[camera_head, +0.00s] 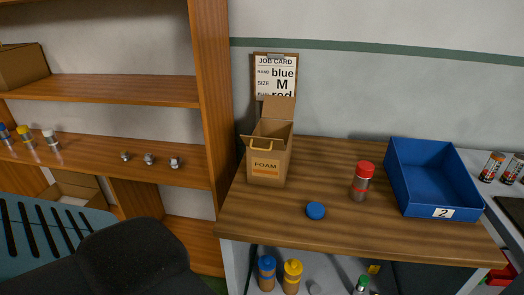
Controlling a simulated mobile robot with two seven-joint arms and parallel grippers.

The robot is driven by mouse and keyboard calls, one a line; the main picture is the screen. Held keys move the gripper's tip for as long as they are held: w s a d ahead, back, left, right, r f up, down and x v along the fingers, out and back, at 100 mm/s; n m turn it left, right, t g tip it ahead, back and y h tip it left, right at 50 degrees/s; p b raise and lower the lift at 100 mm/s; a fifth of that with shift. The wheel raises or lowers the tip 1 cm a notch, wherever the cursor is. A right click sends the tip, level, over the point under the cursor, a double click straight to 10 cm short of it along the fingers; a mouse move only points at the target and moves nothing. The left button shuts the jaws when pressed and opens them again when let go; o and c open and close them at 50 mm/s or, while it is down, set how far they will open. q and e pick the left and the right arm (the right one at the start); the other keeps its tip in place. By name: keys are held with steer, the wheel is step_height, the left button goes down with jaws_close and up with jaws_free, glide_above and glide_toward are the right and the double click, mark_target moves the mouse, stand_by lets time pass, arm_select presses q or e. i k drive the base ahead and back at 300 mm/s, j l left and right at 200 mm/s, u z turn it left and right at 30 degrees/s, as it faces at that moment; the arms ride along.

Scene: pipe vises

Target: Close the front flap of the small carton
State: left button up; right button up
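The small carton (267,171) is brown, marked FOAM on its front, and stands upright at the left end of the wooden table. Its top is open. A back flap (278,108) stands up against the wall. Whether anything lies inside is hard to tell. Neither of my grippers is in view.
On the table (330,232) are a blue lid (315,211), a red-capped jar (362,181) and a blue bin (430,168) marked 2. A job card (275,75) stands behind the carton. Wooden shelves (120,90) rise at left. The table in front of the carton is clear.

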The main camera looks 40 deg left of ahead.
mark_target(254, 142)
steer(key=i+j, duration=0.15)
steer(key=i, duration=0.4)
steer(key=u, duration=1.55)
